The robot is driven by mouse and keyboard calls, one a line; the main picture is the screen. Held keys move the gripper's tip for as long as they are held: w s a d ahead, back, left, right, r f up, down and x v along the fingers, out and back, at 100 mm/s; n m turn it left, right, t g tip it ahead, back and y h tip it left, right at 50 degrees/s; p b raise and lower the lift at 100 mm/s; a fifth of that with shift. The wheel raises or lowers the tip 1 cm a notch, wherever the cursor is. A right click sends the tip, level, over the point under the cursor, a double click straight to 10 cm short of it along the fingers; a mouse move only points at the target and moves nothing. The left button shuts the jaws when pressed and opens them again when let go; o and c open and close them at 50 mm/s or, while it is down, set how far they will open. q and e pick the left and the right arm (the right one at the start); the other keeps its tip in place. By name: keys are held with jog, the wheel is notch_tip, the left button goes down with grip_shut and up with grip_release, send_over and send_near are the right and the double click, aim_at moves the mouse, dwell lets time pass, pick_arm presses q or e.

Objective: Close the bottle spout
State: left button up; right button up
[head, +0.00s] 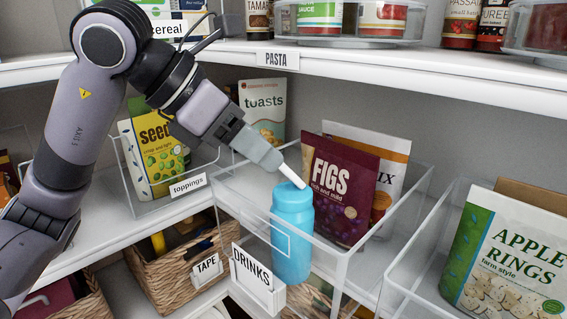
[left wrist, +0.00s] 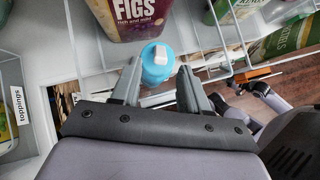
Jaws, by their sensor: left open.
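The blue bottle (head: 292,235) stands upright in a clear bin on the middle shelf. Its white spout (head: 291,176) sticks up at a slant from the top of the lid, so it looks raised. The bottle (left wrist: 156,70) also shows in the left wrist view, with the white spout (left wrist: 160,54) on top. My left gripper (head: 274,162) comes down from the upper left, with its tips close to the spout. In the left wrist view its fingers (left wrist: 160,70) are apart, on either side of the bottle, with nothing gripped. Whether a finger touches the spout, I cannot tell.
A FIGS pouch (head: 343,190) stands right behind the bottle in the bin. A DRINKS label (head: 257,280) is at the front. A toppings bin (head: 188,186) is at left, an APPLE RINGS bag (head: 510,250) at right. The upper shelf edge (head: 400,67) runs above. Part of my other arm shows small in the wrist view.

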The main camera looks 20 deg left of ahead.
aim_at(291, 175)
pick_arm(q)
jog(key=x, duration=0.5)
jog(key=shift+c, duration=0.3)
